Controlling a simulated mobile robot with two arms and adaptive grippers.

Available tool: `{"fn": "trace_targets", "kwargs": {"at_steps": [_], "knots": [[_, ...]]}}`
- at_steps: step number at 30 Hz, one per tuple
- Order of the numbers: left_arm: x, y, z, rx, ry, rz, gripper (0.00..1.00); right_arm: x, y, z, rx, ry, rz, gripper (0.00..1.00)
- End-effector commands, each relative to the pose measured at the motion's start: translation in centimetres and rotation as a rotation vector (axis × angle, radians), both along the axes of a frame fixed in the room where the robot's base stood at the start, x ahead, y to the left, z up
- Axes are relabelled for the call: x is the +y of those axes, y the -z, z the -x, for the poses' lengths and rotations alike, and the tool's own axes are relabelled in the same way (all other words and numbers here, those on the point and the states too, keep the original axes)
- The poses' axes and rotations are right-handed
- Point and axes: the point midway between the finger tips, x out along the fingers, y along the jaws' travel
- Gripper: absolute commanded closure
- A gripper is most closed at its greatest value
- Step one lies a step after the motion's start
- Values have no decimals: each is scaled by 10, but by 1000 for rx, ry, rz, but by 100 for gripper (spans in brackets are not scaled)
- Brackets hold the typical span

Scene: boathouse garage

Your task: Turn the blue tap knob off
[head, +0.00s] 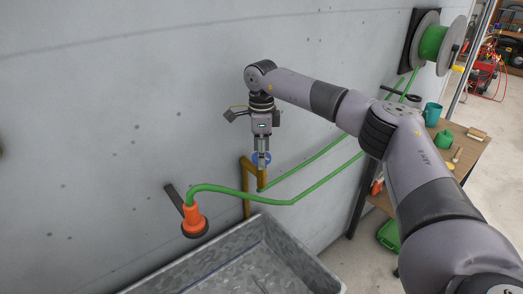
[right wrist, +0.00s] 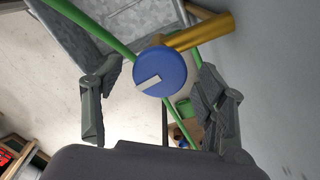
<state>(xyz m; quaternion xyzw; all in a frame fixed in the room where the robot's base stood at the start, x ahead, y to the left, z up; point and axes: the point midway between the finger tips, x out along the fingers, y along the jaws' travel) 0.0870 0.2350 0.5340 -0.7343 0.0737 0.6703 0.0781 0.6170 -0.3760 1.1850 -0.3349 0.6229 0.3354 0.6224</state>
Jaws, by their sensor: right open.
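The blue tap knob (right wrist: 161,72) is a round disc with a pale bar marking on its face, joined to a brass pipe (right wrist: 203,33). In the head view the knob (head: 262,158) is partly hidden behind my right gripper (head: 262,160), which points down at it from above. In the right wrist view my right gripper (right wrist: 160,105) is open, with one finger on each side of the knob and visible gaps between. I cannot tell whether the fingers reach down to the knob's level. My left gripper is not in view.
A green hose (head: 310,190) runs from the tap area, with an orange nozzle (head: 194,218) in a wall holder. A grey metal trough (head: 285,252) lies below. A hose reel (head: 434,43) hangs on the wall at the right, above a wooden bench (head: 464,150). The left wall is bare.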

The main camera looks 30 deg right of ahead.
Motion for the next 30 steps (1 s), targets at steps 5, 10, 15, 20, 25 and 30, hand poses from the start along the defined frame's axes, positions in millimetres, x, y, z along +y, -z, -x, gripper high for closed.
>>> {"fn": "trace_targets", "kwargs": {"at_steps": [5, 10, 15, 20, 25, 30], "knots": [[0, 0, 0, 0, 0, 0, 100, 0, 1, 0, 0, 0, 0, 34], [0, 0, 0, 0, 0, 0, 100, 0, 1, 0, 0, 0, 0, 40], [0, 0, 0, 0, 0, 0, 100, 0, 1, 0, 0, 0, 0, 52], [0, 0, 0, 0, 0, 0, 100, 0, 1, 0, 0, 0, 0, 62], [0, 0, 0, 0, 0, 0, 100, 0, 0, 0, -1, 0, 1, 74], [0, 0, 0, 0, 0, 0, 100, 0, 0, 0, -1, 1, 0, 82]]}}
